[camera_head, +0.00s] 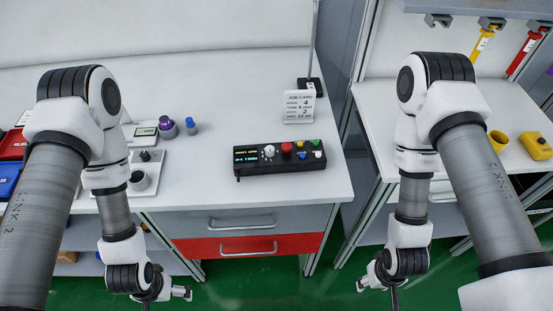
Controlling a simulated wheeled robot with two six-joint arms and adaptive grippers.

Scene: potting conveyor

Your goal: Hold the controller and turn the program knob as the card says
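The controller (279,169) is a black box near the front edge of the white bench, with a lit display (245,155) on its left part. A pale knob (269,150) is beside the display; a red button and several smaller coloured controls are to its right. The white job card (299,107) stands behind the controller; its print is too small to read fully. My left gripper (182,294) hangs low in front of the bench, left of the controller. My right gripper (378,289) hangs low to its right. Both are apart from the controller, and their finger gaps are unclear.
A grey device with a knob (145,172), a purple-topped piece (167,127) and a small blue piece (191,126) stand at left. Red (13,144) and blue (9,178) bins are at far left. A yellow box (537,145) is on the right bench. The bench around the controller is clear.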

